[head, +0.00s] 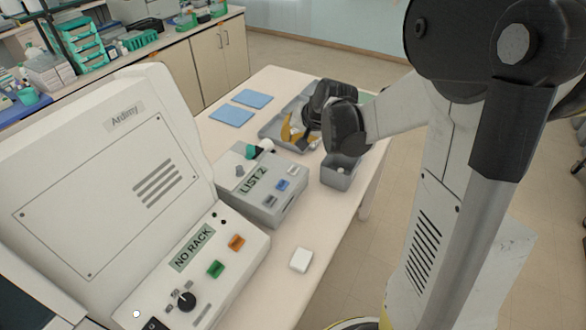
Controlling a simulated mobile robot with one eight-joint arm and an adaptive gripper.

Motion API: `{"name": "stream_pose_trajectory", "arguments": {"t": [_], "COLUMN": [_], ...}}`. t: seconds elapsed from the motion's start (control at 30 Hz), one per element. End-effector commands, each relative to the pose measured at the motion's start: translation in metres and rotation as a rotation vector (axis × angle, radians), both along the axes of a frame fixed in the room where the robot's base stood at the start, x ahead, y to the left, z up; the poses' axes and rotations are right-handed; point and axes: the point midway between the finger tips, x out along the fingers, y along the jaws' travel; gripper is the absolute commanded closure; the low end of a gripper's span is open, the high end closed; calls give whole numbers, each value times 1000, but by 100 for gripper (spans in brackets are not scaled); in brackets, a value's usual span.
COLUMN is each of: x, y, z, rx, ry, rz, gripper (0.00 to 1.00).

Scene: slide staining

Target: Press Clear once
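A grey box with a "LIST 2" display (252,180) stands on the white table. Its sloped front has a dark button (271,201), a blue button (282,185) and a white button (293,170). Their labels are too small to read, so I cannot tell which is Clear. My gripper (291,133), with yellow-orange parts, is beyond the box, over or near a grey tray, apart from the buttons. My arm partly hides it, and its opening is unclear.
A large white machine (110,180) reading "NO RACK" has green (215,269) and orange (236,242) buttons and a black knob. A grey bin (341,178) stands right of the box. A small white block (301,260) lies in front. Blue mats (232,116) lie behind.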

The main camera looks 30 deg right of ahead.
Motion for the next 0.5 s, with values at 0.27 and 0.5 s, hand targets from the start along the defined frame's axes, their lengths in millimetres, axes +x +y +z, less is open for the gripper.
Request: {"name": "stream_pose_trajectory", "arguments": {"t": [0.27,0.5], "x": [0,0], "y": [0,0], "z": [-23,-58], "rx": [0,0], "ry": [0,0], "rz": [0,0], "gripper": [100,100]}}
